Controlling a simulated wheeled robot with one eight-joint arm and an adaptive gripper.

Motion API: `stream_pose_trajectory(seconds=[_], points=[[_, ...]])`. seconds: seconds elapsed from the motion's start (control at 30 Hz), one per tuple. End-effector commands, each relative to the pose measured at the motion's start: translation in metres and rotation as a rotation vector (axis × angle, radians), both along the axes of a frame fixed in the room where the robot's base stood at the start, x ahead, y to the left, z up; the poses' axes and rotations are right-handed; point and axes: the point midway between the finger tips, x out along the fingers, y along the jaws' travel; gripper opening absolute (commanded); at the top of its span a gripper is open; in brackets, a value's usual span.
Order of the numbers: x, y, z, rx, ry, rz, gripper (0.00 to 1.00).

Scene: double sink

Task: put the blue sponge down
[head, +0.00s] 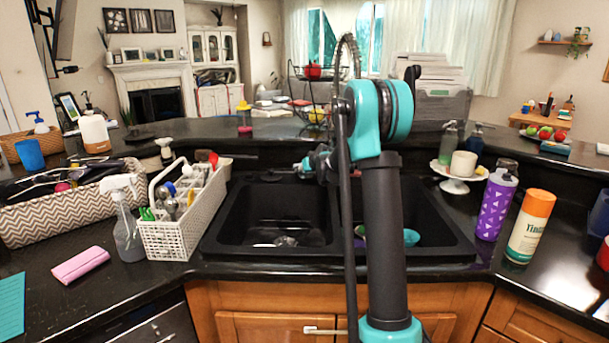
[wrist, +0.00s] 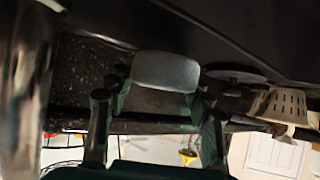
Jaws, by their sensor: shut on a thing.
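The blue sponge (wrist: 165,72) looks grey-blue in the wrist view. It sits between the fingertips of my gripper (wrist: 160,90), which is shut on it. In the head view my gripper (head: 308,168) is behind my arm, pointing left at the back of the double sink, above its rear edge. The sponge cannot be made out clearly in the head view. The black double sink (head: 262,247) has a left basin and a right basin, and my arm covers the divider between them.
A white basket (head: 172,238) of utensils and a spray bottle (head: 127,235) stand left of the sink. A pink pouch-like item (head: 80,265) lies further left. A teal bowl (head: 411,238) is in the right basin. A purple bottle (head: 495,203) and an orange-capped can (head: 529,228) stand right.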

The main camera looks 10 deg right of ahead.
Motion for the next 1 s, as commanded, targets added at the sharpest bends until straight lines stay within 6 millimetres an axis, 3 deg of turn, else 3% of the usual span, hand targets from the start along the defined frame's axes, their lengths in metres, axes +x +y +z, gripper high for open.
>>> stream_pose_trajectory(seconds=[0.13,0.57,0.6,0.77,1.0], points=[[0.0,0.0,-0.02,0.0,0.0,0.0,0.32],[0.0,0.0,-0.026,0.0,0.0,0.0,0.32],[0.0,0.0,-0.026,0.0,0.0,0.0,0.52],[0.0,0.0,-0.026,0.0,0.0,0.0,0.72],[0.0,0.0,-0.026,0.0,0.0,0.0,0.72]])
